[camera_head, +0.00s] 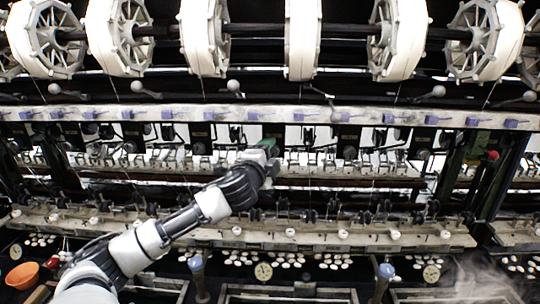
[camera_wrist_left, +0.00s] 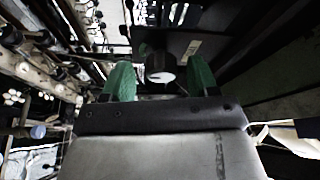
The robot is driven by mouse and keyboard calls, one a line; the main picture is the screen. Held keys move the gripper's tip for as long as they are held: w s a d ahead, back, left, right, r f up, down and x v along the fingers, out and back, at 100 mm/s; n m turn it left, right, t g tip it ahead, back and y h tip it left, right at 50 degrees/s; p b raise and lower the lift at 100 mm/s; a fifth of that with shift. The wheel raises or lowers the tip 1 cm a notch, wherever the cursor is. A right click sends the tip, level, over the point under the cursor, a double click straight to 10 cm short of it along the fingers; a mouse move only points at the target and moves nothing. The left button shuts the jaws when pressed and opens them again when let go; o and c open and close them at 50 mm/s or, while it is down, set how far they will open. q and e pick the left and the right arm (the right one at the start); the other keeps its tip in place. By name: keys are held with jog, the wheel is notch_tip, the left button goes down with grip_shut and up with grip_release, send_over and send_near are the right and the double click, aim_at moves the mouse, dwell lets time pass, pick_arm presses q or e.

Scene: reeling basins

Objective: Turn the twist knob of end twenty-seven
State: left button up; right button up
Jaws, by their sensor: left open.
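My left gripper (camera_head: 268,150) reaches up to the middle of the reeling frame in the head view. Its green fingers are spread apart in the left wrist view (camera_wrist_left: 161,80). A round dark knob with a pale face (camera_wrist_left: 160,68) shows between and beyond the fingertips there. I cannot tell whether the fingers touch it. No number is readable on it, so I cannot tell whether it is end twenty-seven's. The gripper and wrist hide that spot in the head view. Other dark round knobs (camera_head: 349,153) show along the frame. My right gripper is not in view.
A long rail with purple tags (camera_head: 300,117) runs above the gripper, under large cream reels (camera_head: 303,40). A lower ledge with small white knobs (camera_head: 343,234) crosses below. Basins with pale cocoons (camera_head: 285,259) and an orange bowl (camera_head: 22,275) lie at the bottom.

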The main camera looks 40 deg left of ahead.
pick_arm(q)
jog(key=r+b+v, duration=0.1)
jog(key=b+v, duration=0.4)
jog(key=v, duration=0.5)
jog(key=shift+s+f, duration=0.4)
jog(key=shift+f, duration=0.15)
jog(key=shift+d, duration=0.1)
